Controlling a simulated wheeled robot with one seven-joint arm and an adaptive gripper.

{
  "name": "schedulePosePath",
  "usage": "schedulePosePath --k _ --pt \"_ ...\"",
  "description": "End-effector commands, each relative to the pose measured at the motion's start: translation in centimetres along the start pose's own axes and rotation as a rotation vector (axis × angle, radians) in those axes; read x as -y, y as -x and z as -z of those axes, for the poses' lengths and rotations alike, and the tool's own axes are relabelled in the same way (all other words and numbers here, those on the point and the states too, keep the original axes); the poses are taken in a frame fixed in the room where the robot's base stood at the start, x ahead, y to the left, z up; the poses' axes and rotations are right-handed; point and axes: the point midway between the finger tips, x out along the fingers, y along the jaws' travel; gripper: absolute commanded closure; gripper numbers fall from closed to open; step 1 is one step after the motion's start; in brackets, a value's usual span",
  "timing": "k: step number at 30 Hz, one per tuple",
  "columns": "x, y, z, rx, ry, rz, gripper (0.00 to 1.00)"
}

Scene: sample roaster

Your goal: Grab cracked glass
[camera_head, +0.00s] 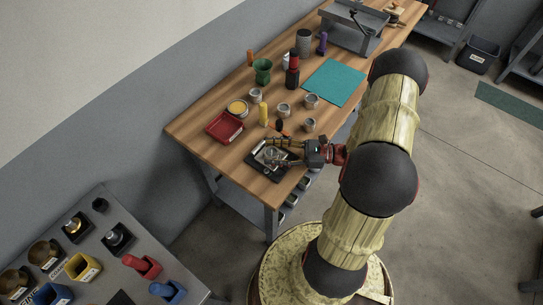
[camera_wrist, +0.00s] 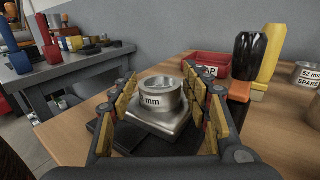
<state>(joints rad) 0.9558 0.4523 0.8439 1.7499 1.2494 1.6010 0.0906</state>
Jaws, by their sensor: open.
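A round silver metal ring (camera_wrist: 163,92) with a label ending in "mm" sits on a square metal plate (camera_wrist: 160,122) in the wrist view. The plate lies on a dark base that looks like a small scale (camera_head: 266,177). The ring's top looks pale and hollow or glassy; I cannot make out a crack. My gripper (camera_wrist: 160,82) is open, its yellow-padded fingers spread to the left and right of the ring, with visible gaps. In the head view my gripper (camera_head: 285,151) reaches in from the right over the scale and partly hides the ring.
A red tray (camera_head: 225,127) stands behind on the wooden bench (camera_head: 190,126). A yellow upright tool (camera_head: 263,115), a black-handled tool (camera_wrist: 244,62) and several labelled metal rings, one reading "52 mm SPARE" (camera_wrist: 308,75), stand nearby. A teal mat (camera_head: 335,82) lies farther back.

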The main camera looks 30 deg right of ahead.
Motion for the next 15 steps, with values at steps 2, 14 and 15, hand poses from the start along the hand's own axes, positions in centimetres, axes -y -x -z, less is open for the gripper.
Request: schedulePosePath --k 2,14,15 --pt "-0.06 -0.53 0.04 0.000 0.000 -0.001 0.52" --pt "-0.01 -0.66 -0.04 0.000 0.000 0.000 0.61" --pt "-0.01 -0.65 -0.04 0.000 0.000 0.000 0.63"
